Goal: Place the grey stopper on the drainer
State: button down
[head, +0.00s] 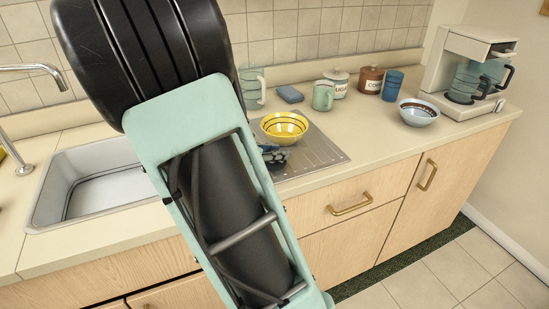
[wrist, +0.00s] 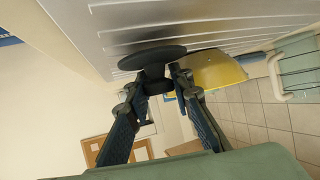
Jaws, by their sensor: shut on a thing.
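The drainer is a ridged metal board beside the sink; it shows in the head view (head: 325,155) and across the top of the wrist view (wrist: 215,20). The grey stopper (wrist: 152,56) is a dark flat disc in the wrist view, hidden in the head view. My gripper (wrist: 165,77) is shut on the stopper's underside or stem, with the disc beyond the fingertips. The disc is close to the drainer surface, with a dark shadow beside it; I cannot tell whether they touch. In the head view my gripper (head: 273,155) is partly hidden behind my arm, over the drainer.
A yellow bowl (head: 284,126) stands on the drainer, very near my gripper. The sink (head: 60,190) is at left. A patterned bowl (head: 418,113) and coffee machine (head: 440,93) stand at right.

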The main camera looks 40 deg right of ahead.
jog(key=shift+f, duration=0.4)
jog(key=shift+f, duration=0.15)
jog(key=c, duration=1.7)
grip_release()
jog(key=shift+a+r, duration=0.3)
jog(key=shift+r, duration=0.05)
jog(key=p+v, duration=0.3)
jog(key=v, duration=0.8)
jog(key=shift+s+a, duration=0.1)
jog(key=shift+a, duration=0.1)
